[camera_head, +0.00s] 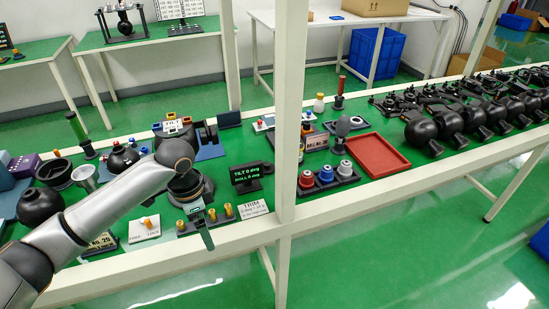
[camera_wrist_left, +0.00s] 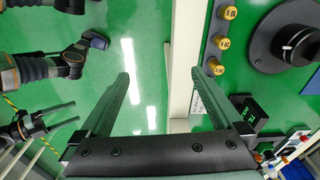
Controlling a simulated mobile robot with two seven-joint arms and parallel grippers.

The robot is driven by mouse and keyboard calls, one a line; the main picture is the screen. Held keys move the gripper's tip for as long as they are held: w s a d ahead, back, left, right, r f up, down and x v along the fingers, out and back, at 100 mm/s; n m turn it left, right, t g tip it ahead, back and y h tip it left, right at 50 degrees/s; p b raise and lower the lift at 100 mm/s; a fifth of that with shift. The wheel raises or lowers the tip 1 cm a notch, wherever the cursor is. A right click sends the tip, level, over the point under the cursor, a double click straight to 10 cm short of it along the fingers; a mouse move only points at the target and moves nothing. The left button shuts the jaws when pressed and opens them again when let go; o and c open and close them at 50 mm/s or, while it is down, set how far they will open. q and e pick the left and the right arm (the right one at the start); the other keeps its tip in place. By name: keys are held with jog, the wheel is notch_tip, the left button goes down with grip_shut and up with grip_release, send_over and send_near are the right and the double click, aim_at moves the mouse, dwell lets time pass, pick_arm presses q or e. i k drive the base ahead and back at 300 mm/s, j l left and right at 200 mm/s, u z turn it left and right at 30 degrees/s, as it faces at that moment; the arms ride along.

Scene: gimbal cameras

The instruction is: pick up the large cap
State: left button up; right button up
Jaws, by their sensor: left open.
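Several small brass-yellow caps stand on a dark strip at the bench's front edge; one shows in the head view (camera_head: 229,210) and in the left wrist view (camera_wrist_left: 223,43). Their size labels are too small to read surely, and I cannot tell which cap is the large one. My left gripper (camera_head: 206,238) is open and empty, pointing down at the front edge beside the strip. In the left wrist view its fingers (camera_wrist_left: 163,75) are spread over the white bench edge and green floor, with the caps just beyond the right finger. A second gripper (camera_wrist_left: 60,117), probably my right, shows at the left.
A black round stand (camera_wrist_left: 292,42) is close behind the strip. A black tilt display (camera_head: 247,175) and a white sign (camera_head: 253,209) stand to the right. A white upright post (camera_head: 289,120) rises right of my gripper. A red tray (camera_head: 376,155) is farther right.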

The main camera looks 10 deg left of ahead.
aim_at(269, 168)
jog(key=i+l, duration=0.2)
jog(key=i, duration=0.2)
jog(key=i+l, duration=0.25)
jog(key=i, duration=0.15)
jog(key=i+l, duration=0.2)
jog(key=i, duration=0.15)
